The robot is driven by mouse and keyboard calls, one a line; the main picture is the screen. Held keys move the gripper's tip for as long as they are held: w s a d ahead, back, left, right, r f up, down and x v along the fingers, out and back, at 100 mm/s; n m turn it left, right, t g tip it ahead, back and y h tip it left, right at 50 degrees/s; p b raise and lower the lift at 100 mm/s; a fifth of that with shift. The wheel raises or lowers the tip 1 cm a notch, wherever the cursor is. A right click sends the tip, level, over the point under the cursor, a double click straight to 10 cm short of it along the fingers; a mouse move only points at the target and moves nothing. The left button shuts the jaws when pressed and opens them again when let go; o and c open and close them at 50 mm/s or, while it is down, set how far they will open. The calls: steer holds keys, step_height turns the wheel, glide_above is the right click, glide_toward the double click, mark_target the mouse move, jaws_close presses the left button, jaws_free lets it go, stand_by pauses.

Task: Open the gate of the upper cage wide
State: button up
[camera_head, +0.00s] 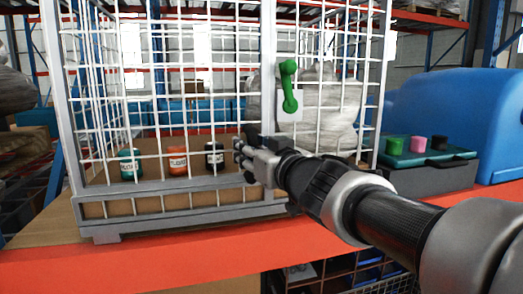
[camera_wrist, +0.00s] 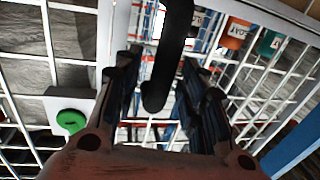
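The upper cage (camera_head: 60,100) is a white wire-mesh cage with a grey base frame. Its front mesh looks closed. A green handle (camera_head: 289,86) sits on a white plate right of the cage's middle post; its round green end also shows at the lower left in the wrist view (camera_wrist: 70,122). My gripper (camera_head: 243,156) is at the lower front of the cage, below and left of the green handle. In the wrist view my gripper (camera_wrist: 163,95) has its fingers apart, with a dark bar-like handle (camera_wrist: 172,50) between them. Gaps show on both sides, and contact cannot be made out.
Inside the cage stand a teal jar (camera_head: 130,164), an orange jar (camera_head: 178,160) and a black jar (camera_head: 214,156). A grey wrapped bundle (camera_head: 335,115) is behind the right mesh. A blue tank (camera_head: 460,115) and a case with knobs (camera_head: 430,178) stand at right. An orange beam (camera_head: 150,262) runs in front.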

steer(key=shift+c, duration=0.4)
jaws_close()
stand_by(0.5)
